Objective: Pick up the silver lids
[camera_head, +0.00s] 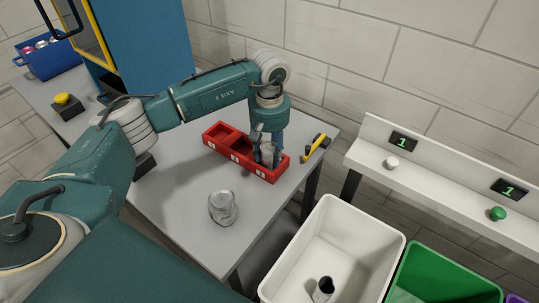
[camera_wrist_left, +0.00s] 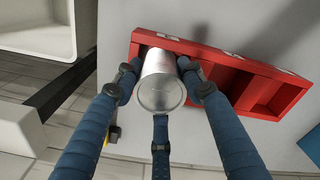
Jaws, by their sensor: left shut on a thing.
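A silver cylinder (camera_wrist_left: 160,80), which may be a stack of the silver lids, sits between the blue fingers of my left gripper (camera_head: 267,152). In the left wrist view, the gripper (camera_wrist_left: 160,100) has its fingers shut around its sides. The cylinder is at the end compartment of a red divided tray (camera_head: 212,135), the right end in the head view. In the head view the fingers partly hide it (camera_head: 265,147). A second shiny silver, rounded thing (camera_head: 222,207) stands on the grey table in front of the tray. My right gripper is not seen.
The grey table (camera_head: 180,205) has free room around the tray. A yellow and black tool (camera_head: 315,147) lies at its right edge. A white bin (camera_head: 335,245) and a green bin (camera_head: 440,275) stand right. A yellow button box (camera_head: 67,105) and blue crate (camera_head: 50,60) are left.

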